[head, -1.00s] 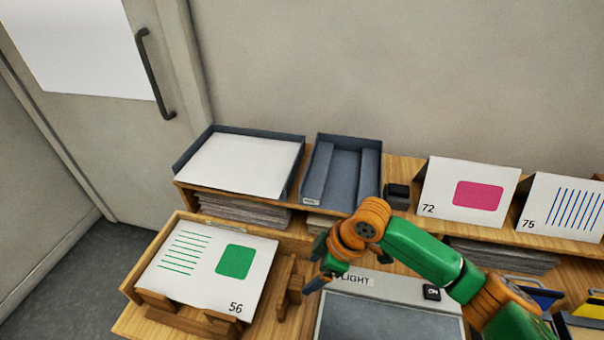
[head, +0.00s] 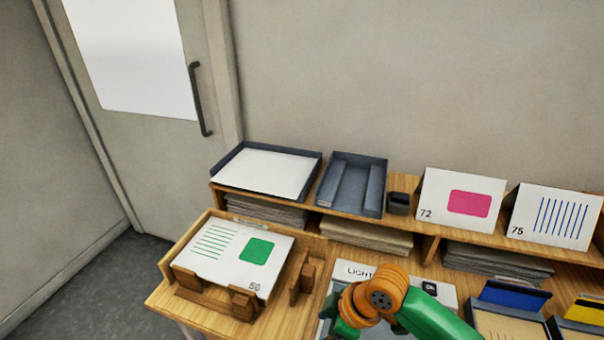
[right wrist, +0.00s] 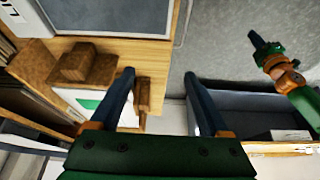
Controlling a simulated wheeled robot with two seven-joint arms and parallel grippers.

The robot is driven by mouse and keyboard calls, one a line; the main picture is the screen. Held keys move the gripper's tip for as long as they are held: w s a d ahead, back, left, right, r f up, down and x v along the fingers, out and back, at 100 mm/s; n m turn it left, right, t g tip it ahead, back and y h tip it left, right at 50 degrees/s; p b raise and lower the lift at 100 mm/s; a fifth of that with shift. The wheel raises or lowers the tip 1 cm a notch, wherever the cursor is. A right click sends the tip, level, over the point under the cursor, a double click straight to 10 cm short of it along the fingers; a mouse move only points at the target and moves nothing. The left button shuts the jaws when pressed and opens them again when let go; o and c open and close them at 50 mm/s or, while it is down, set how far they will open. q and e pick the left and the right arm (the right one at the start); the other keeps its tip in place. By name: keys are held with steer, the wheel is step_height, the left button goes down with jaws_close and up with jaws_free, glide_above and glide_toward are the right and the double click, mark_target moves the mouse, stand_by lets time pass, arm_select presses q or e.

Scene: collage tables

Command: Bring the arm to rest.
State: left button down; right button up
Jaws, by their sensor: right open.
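My right arm (head: 385,297), green and orange, comes in at the bottom of the head view over the light table; its gripper tips are cut off there. In the right wrist view my right gripper (right wrist: 159,73) has its two dark fingers apart with nothing between them. The wooden table edge and the grey floor lie beyond the fingers. Another green and orange arm shows at the right of that view, likely my left, with a dark gripper (right wrist: 257,40); its jaws are too small to judge.
A card marked 56 (head: 225,252) lies in a wooden holder (head: 172,262). Behind are a tray with white paper (head: 262,172), a grey tray (head: 352,185), and standing cards 72 (head: 445,200) and 75 (head: 540,217). Blue and yellow folders (head: 512,296) stand at right. Floor is free at left.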

steer(key=shift+s+a+f+m, duration=0.35)
steer(key=shift+a+f, duration=0.15)
steer(key=shift+f, duration=0.1)
steer(key=s+d+f+m+t+h, duration=0.2)
steer(key=s+d+f+m+h, duration=0.25)
steer(key=s+d+m, duration=0.75)
step_height(320, 180, down, 16)
steer(key=s+d+g, duration=0.1)
steer(key=s+d, duration=0.1)
arm_select(q)
steer(key=shift+w, duration=0.25)
arm_select(e)
steer(key=s+d+f+n+g, duration=0.1)
steer(key=s+d+f, duration=0.1)
steer(key=s+f, duration=0.9)
steer(key=shift+s+g, duration=0.3)
steer(key=shift+s, duration=0.8)
